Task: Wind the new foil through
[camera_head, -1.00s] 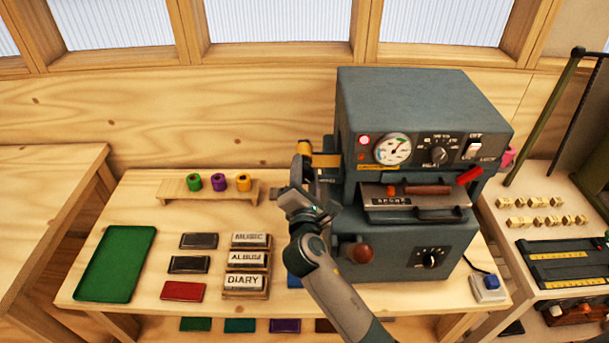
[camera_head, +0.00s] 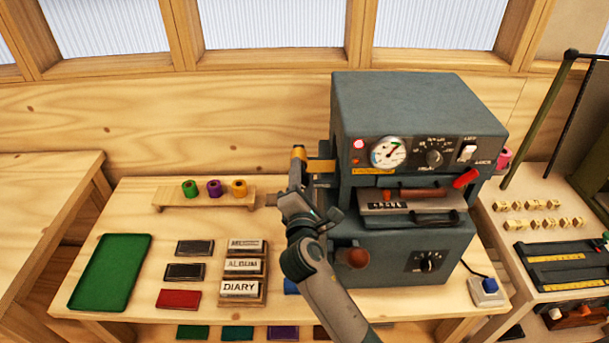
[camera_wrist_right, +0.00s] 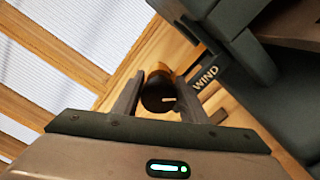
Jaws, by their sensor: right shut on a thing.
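The grey foil press (camera_head: 405,120) stands on the table, with a gold foil strip (camera_head: 321,166) at its left side. A gold end (camera_head: 299,152) shows just above my right gripper (camera_head: 296,172). In the right wrist view the gripper (camera_wrist_right: 157,92) is shut on a dark round knob (camera_wrist_right: 158,97), with gold behind it. The press carries a WIND label (camera_wrist_right: 205,78) beside it. Green (camera_head: 190,188), purple (camera_head: 214,188) and gold (camera_head: 239,188) foil rolls stand on a small wooden rack (camera_head: 205,203). My left gripper is out of view.
Left of the press lie a green tray (camera_head: 110,272), dark pads, a red pad (camera_head: 178,299) and a wooden holder with word plates (camera_head: 243,289). A round brown knob (camera_head: 357,258) sticks out near my right arm. A blue button (camera_head: 489,285) sits at the right.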

